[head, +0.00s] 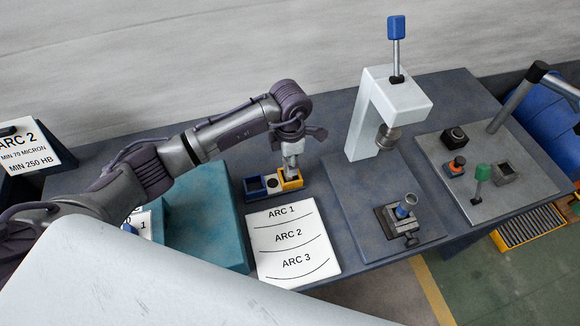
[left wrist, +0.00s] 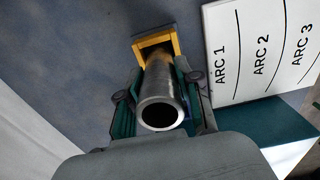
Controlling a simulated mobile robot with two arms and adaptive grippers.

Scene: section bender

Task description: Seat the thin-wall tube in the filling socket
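The thin-wall tube is a hollow, bright metal cylinder (left wrist: 162,85). In the left wrist view its open end faces the camera and its far end reaches to the yellow bin (left wrist: 155,42). In the head view the yellow bin (head: 290,184) is the right one of a small row. My left gripper (head: 291,150) is above this bin, pointing down. In the left wrist view its teal fingers (left wrist: 160,103) lie against both sides of the tube, shut on it. Whether the tube's lower end touches the bin floor is hidden. I cannot tell which fixture is the filling socket. My right gripper is out of view.
A white press (head: 378,105) with a blue-topped lever stands right of the bins. An ARC sheet (head: 290,250) lies in front.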

